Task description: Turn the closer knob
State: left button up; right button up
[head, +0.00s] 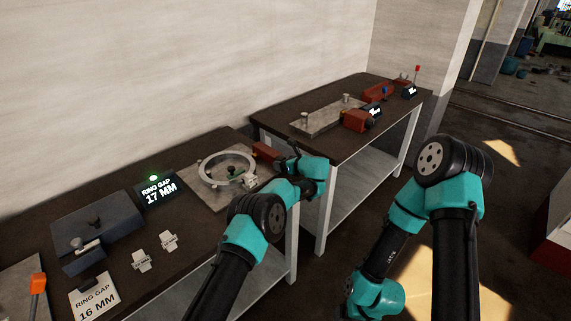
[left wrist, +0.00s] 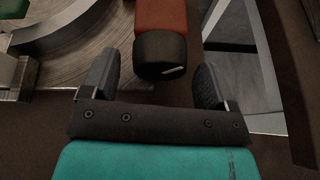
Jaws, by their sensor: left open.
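The closer knob (left wrist: 160,56) is a black cylinder with a white mark on its face, on the end of a red block in the left wrist view. In the head view the red block (head: 264,152) is at the right end of the near table's ring fixture, and its knob is hidden by my gripper. My left gripper (head: 286,157) is beside that end. In the left wrist view its open fingers (left wrist: 156,80) stand on either side of the knob's near end, with gaps visible on both sides. My right gripper is out of view; only its arm shows at the right.
The ring fixture (head: 228,171) sits on a metal plate beside a sign (head: 160,190) reading "RING GAP 17 MM" with a green light. A card (head: 94,299) reads "RING GAP 16 MM". Another red block (head: 355,119) stands on the far table (head: 280,126).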

pick_arm(q)
jog(key=c, duration=0.9)
jog(key=shift+n+h, duration=0.3)
jog(key=shift+n, duration=0.2)
jog(key=o, duration=0.9)
jog(key=shift+s, duration=0.1)
jog(key=v, duration=1.7)
jog(key=shift+s+f, duration=0.2)
jog(key=shift+s, duration=0.1)
jog(key=shift+f, duration=0.1)
